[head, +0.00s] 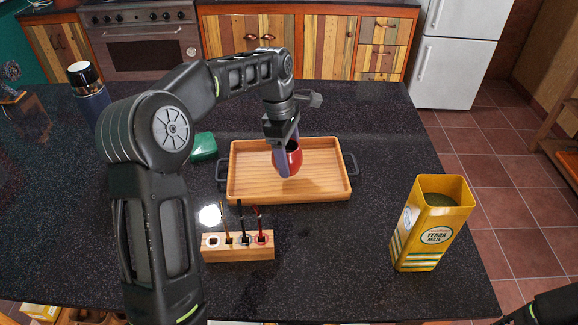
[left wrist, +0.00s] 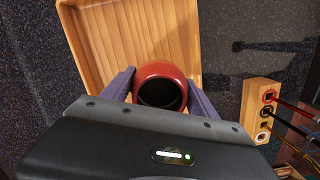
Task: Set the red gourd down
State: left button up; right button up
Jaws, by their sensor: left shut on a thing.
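The red gourd (head: 291,157) is a small round cup with a dark open mouth. My left gripper (head: 286,160) is shut on it, one finger on each side. In the left wrist view the red gourd (left wrist: 160,84) sits between the two purple-grey fingers of the left gripper (left wrist: 160,92). In the head view it is over the wooden tray (head: 325,190), near its middle. I cannot tell whether the gourd's base touches the tray. The gripper partly hides the gourd.
A wooden holder (head: 238,254) with several straws stands in front of the tray. A yellow yerba mate tin (head: 425,240) stands at the right. A green object (head: 203,147) is left of the tray, and a flask (head: 88,92) is farther left. Dark counter is clear right of the tray.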

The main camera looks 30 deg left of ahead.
pick_arm(q)
notch_tip(320, 180, down, 3)
jog(key=shift+s+r+p, duration=0.1)
jog(key=shift+p, duration=0.2)
jog(key=shift+f, duration=0.45)
jog(key=shift+f, duration=0.1)
jog(key=o, duration=1.7)
